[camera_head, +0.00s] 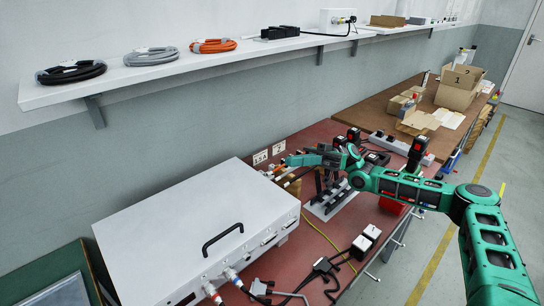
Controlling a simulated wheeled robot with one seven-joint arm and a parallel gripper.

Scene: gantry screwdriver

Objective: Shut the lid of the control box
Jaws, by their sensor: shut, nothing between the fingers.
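The control box appears to be the large pale grey case (150,235) on the red bench at left. My gripper (284,163) is small in view, shut and empty, at the far right corner of the case. Whether it touches the lid or case is not clear. Small orange-tipped parts beside it partly blend with the fingers.
A black and grey stand (328,197) is under my wrist, close to the case. Cables and plugs (323,268) lie in front. A wall shelf (180,68) with coiled cables runs above. Cardboard boxes (459,87) stand at the far bench end. The floor at right is mostly free.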

